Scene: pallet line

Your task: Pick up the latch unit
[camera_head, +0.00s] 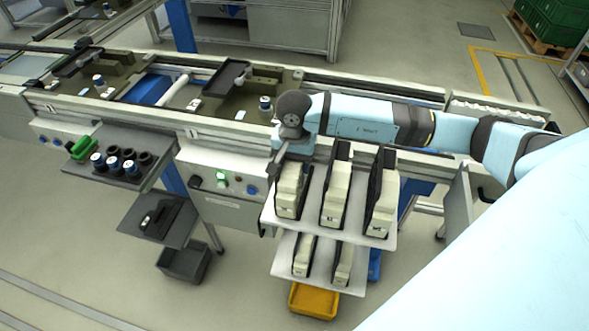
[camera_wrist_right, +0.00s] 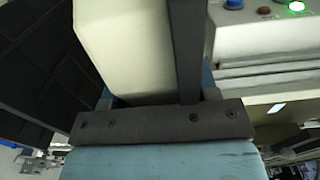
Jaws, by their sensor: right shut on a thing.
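Cream-and-black latch units stand in a row on the upper white shelf: a left one (camera_head: 288,195), a middle one (camera_head: 335,195) and a right one (camera_head: 381,205). My right gripper (camera_head: 291,157) is at the back end of the left unit, its fingers mostly hidden by the wrist. In the right wrist view the cream body of this latch unit (camera_wrist_right: 125,45) fills the space beside a dark upright part, and the gripper is shut on it. I cannot tell whether the unit is clear of the shelf. My left gripper is not in view.
The upper shelf (camera_head: 345,235) sits above a lower shelf (camera_head: 318,276) with more units. A yellow bin (camera_head: 313,302) is below. A control box with a green light (camera_head: 220,176) stands left of the shelf. The conveyor line (camera_head: 150,110) runs behind.

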